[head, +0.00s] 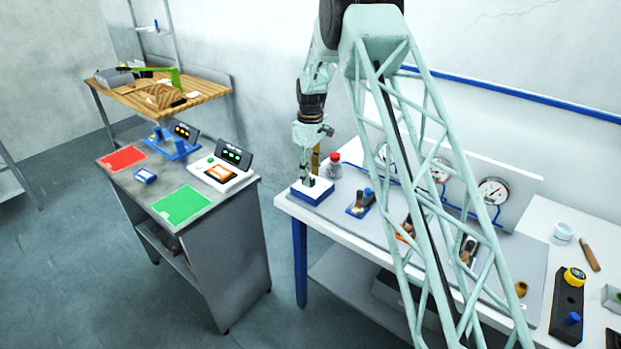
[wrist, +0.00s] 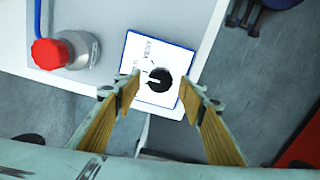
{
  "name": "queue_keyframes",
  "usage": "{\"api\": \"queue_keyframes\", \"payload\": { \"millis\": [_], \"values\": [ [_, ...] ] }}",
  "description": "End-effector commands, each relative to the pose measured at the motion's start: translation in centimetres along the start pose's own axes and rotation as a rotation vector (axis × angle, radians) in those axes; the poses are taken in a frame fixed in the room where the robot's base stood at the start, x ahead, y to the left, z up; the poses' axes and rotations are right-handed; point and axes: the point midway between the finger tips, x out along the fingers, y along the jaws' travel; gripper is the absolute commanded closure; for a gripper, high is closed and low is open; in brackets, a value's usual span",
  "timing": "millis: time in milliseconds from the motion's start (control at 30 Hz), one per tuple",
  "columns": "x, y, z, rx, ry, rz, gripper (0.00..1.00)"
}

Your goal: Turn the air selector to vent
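The air selector is a white-topped box with blue sides (head: 312,193) at the left end of the bench. In the wrist view its white face (wrist: 137,60) carries small lettering too blurred to read with certainty. A round black knob (wrist: 160,86) sits on that face, with a white mark pointing left. My gripper (wrist: 158,84) is open, with one yellow-padded finger on each side of the knob and visible gaps between. In the head view my gripper (head: 307,180) points down just over the selector; its knob is hidden there.
A red-capped grey fitting (wrist: 78,50) stands close left of the selector; it also shows in the head view (head: 334,168). Pressure gauges (head: 493,191) line the back panel. A small blue-and-black item (head: 360,203) lies to the right. A separate cart (head: 150,186) stands left across a floor gap.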

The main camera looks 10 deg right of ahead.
Motion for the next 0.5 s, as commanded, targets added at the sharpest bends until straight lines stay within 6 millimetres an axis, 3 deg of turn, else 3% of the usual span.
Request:
{"api": "queue_keyframes", "payload": {
  "millis": [200,500],
  "values": [
    [1.3,-0.1,0.0,0.0,-0.001,-0.001,0.63],
    [1.6,0.0,0.0,0.0,0.0,0.0,0.63]
  ]
}}
